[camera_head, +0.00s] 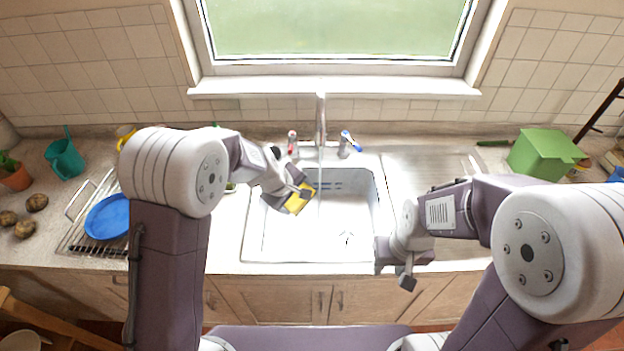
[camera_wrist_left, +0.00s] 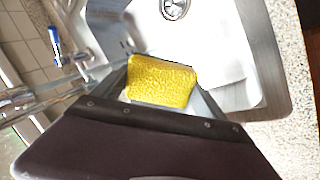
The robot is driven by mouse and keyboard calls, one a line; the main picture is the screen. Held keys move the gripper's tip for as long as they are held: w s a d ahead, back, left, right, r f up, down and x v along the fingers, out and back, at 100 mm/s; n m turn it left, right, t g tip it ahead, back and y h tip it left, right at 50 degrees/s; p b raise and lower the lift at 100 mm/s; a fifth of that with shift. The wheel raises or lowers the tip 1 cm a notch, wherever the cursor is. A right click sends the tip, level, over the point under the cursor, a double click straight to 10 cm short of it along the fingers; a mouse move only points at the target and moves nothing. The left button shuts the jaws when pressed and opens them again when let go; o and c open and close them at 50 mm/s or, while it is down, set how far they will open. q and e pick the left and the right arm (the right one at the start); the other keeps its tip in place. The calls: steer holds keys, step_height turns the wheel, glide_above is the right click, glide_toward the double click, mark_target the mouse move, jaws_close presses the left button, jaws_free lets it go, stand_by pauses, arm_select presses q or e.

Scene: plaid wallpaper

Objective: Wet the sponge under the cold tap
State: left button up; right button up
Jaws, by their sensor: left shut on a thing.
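My left gripper (camera_head: 297,198) is shut on the yellow sponge (camera_head: 301,201) and holds it over the left part of the white sink (camera_head: 365,240). The sponge also shows between the fingers in the left wrist view (camera_wrist_left: 162,82). The chrome spout (camera_head: 320,120) stands behind the sink, with a blue-marked tap (camera_head: 349,142) on its right and a red-marked tap (camera_head: 292,143) on its left. A thin, pale water stream seems to fall from the spout just right of the sponge; I cannot tell whether it touches it. My right gripper (camera_head: 407,279) hangs near the front counter edge, its fingers unclear.
A steel drainboard (camera_head: 430,172) lies right of the sink, with a green box (camera_head: 543,154) beyond it. The sink's right half is free.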

arm_select(q)
steer(key=s+a+r, duration=0.1)
steer(key=s+r, duration=0.1)
steer(key=s, duration=0.1)
steer(key=s+a+r, duration=0.1)
steer(key=r, duration=0.1)
steer(key=shift+s+a, duration=0.2)
steer(key=shift+a, duration=0.1)
stand_by(0.5)
